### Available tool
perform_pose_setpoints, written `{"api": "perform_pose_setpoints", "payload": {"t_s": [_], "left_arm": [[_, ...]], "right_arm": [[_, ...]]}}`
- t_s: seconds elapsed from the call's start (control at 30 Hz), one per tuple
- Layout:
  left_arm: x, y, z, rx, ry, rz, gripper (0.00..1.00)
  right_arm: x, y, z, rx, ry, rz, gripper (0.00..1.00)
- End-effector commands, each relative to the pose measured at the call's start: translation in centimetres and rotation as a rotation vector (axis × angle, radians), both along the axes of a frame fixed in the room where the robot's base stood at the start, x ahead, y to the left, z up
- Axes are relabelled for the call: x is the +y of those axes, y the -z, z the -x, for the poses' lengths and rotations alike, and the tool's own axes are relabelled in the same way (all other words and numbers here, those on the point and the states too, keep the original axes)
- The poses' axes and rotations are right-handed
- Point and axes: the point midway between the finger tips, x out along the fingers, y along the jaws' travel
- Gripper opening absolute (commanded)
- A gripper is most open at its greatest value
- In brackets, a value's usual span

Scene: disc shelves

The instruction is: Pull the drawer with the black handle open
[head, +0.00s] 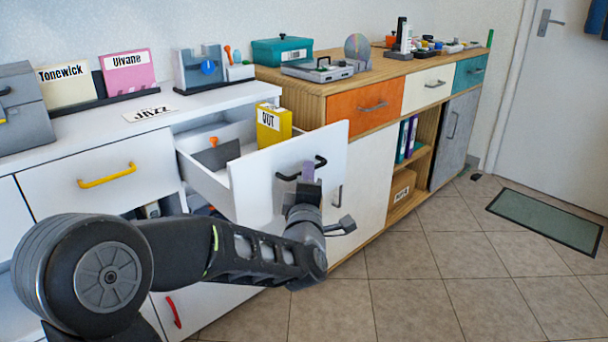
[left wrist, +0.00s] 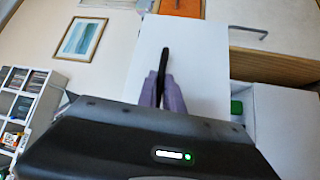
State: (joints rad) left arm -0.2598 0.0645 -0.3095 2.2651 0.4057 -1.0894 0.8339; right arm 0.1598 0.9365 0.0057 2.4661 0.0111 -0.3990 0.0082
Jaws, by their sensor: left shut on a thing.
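The white drawer (head: 255,193) with the black handle (head: 320,161) is pulled well out of the white cabinet in the head view. Inside it are a yellow box marked OUT (head: 273,124), a dark divider and a small orange object. My left gripper (head: 308,172) is at the front of this drawer, shut on the black handle. In the left wrist view the purple-grey fingers (left wrist: 162,88) close around the black handle (left wrist: 165,62) in front of the white drawer front (left wrist: 200,55). My right gripper is in neither view.
A white drawer with a yellow handle (head: 107,175) is shut to the left. A wooden cabinet (head: 385,93) with orange, cream and teal drawers stands to the right. The tiled floor (head: 440,275) is clear in front. A green mat (head: 543,215) lies by the door.

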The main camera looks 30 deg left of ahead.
Motion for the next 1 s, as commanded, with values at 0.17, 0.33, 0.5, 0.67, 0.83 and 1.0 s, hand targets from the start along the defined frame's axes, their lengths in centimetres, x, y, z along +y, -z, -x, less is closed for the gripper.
{"api": "perform_pose_setpoints", "payload": {"t_s": [0.17,0.33,0.5,0.67,0.83,1.0], "left_arm": [[-0.11,0.06,0.03,0.001,0.001,0.0,0.0],[-0.1,0.06,0.03,0.001,0.001,0.0,0.0],[-0.07,0.05,0.02,0.001,0.001,0.0,0.21],[-0.06,0.03,0.02,0.001,0.0,0.0,0.33],[-0.05,0.01,0.02,0.0,0.0,0.0,0.33],[-0.3,0.01,0.5,0.0,0.0,0.001,0.33]], "right_arm": [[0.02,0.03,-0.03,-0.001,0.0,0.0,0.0],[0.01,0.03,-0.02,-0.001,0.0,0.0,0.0],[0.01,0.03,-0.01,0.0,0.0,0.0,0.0],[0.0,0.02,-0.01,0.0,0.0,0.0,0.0],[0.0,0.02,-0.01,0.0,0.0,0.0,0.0],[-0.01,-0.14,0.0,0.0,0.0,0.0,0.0]]}}
